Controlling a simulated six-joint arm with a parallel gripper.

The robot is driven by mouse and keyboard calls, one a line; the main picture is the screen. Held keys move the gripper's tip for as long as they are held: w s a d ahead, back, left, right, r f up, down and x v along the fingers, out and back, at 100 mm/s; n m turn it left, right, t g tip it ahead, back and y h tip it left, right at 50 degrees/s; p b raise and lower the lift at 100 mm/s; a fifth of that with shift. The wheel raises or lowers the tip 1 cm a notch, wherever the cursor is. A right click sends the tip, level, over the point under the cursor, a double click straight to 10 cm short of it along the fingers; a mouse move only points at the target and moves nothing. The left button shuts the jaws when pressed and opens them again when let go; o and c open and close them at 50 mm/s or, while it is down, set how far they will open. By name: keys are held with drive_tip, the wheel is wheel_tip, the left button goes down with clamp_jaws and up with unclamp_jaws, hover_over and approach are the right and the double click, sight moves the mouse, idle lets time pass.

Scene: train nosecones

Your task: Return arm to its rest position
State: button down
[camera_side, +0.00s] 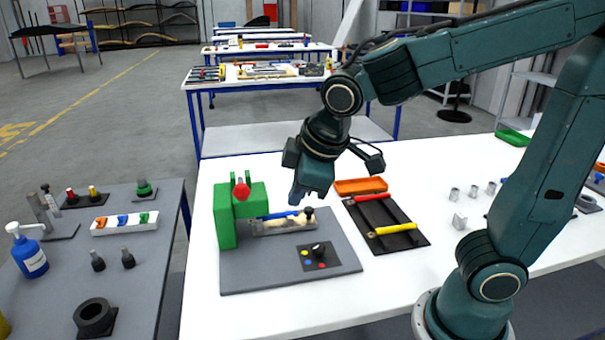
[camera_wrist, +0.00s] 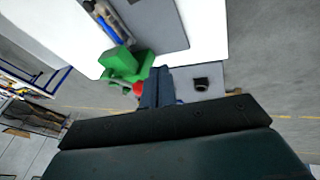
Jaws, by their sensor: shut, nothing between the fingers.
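My gripper (camera_side: 297,194) hangs over the white table in the side view, fingers pointing down, shut and empty. It is above the grey board (camera_side: 240,272), close to the wooden piece with a blue bar (camera_side: 279,216). I cannot tell the exact height above it. A green fixture (camera_side: 226,222) with a red knob (camera_side: 242,190) stands to its left. In the wrist view my gripper (camera_wrist: 157,75) shows as a dark block at the centre, with the green fixture (camera_wrist: 122,62) just left of it.
A grey side table (camera_side: 55,290) at left holds a blue bottle (camera_side: 28,255).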

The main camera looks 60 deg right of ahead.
drive_tip(key=s+d+r+m, duration=0.1)
drive_tip(key=s+d+m, duration=0.2)
drive_tip(key=s, duration=0.3)
drive_tip(key=s+d+r+m+y, duration=0.1)
drive_tip(key=s+d+m, duration=0.1)
drive_tip(key=s, duration=0.5)
drive_tip(key=shift+d+m+t, duration=0.3)
drive_tip(key=shift+d+m, duration=0.1)
drive_tip(key=shift+m, duration=0.5)
